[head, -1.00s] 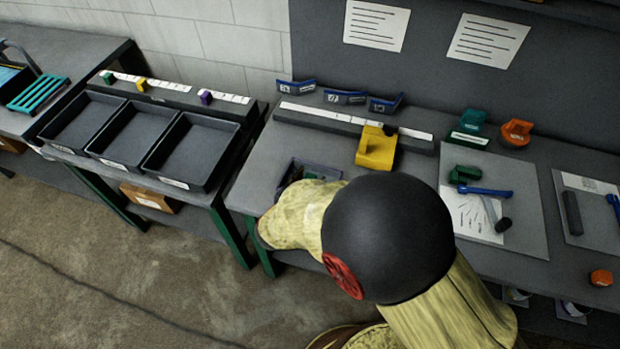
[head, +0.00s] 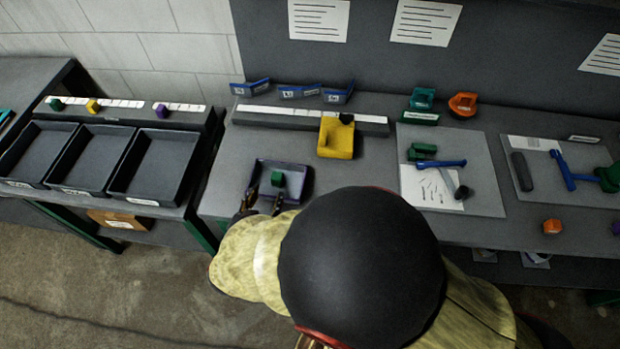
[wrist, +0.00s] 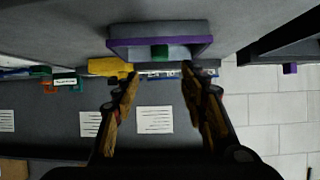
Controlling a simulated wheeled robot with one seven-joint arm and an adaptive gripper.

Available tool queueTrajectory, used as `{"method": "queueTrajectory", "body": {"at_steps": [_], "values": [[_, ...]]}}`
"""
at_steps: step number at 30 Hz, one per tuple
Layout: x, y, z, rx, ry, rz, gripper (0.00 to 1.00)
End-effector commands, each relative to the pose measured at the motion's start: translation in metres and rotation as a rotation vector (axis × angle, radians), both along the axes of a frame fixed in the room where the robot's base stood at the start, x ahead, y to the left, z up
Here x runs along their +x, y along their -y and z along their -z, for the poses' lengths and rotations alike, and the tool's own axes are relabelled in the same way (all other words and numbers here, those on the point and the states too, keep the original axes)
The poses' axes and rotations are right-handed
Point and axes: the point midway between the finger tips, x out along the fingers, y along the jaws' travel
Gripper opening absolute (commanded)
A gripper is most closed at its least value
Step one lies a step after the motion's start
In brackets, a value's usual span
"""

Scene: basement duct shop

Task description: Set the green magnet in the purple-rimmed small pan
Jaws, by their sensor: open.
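The purple-rimmed small pan (head: 301,196) stands on the workbench left of the middle. The green magnet (head: 278,179), a small cube, is inside the pan, and it also shows within the purple rim (wrist: 122,43) in the wrist view as a green block (wrist: 159,52). My gripper (head: 264,200) is at the pan's near side with its fingers apart. In the wrist view my gripper (wrist: 161,75) is open, with nothing between the fingertips and the magnet beyond them. My arm hides part of the bench in front of the pan.
A yellow holder (head: 337,138) stands right of the pan, before a grey labelled rail (head: 262,116). Dark trays (head: 154,167) fill the left table. Bench around the pan is fairly clear.

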Motion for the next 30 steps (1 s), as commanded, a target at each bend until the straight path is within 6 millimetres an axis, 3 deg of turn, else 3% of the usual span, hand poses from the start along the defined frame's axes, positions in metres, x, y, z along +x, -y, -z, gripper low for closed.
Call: {"method": "queueTrajectory", "body": {"at_steps": [5, 9, 11, 17, 20, 23, 26, 30], "values": [[0.001, 0.000, 0.000, 0.003, -0.001, -0.001, 0.43], [0.016, -0.007, -0.015, 0.070, -0.021, -0.026, 0.43], [0.030, -0.013, -0.031, 0.132, -0.039, -0.056, 0.43], [0.073, -0.012, -0.114, 0.343, -0.114, -0.214, 0.43], [0.078, 0.007, -0.155, 0.394, -0.150, -0.293, 0.43], [0.072, 0.038, -0.190, 0.401, -0.188, -0.358, 0.43], [0.055, 0.080, -0.215, 0.369, -0.235, -0.395, 0.43], [0.016, 0.155, -0.233, 0.276, -0.323, -0.384, 0.43]]}}
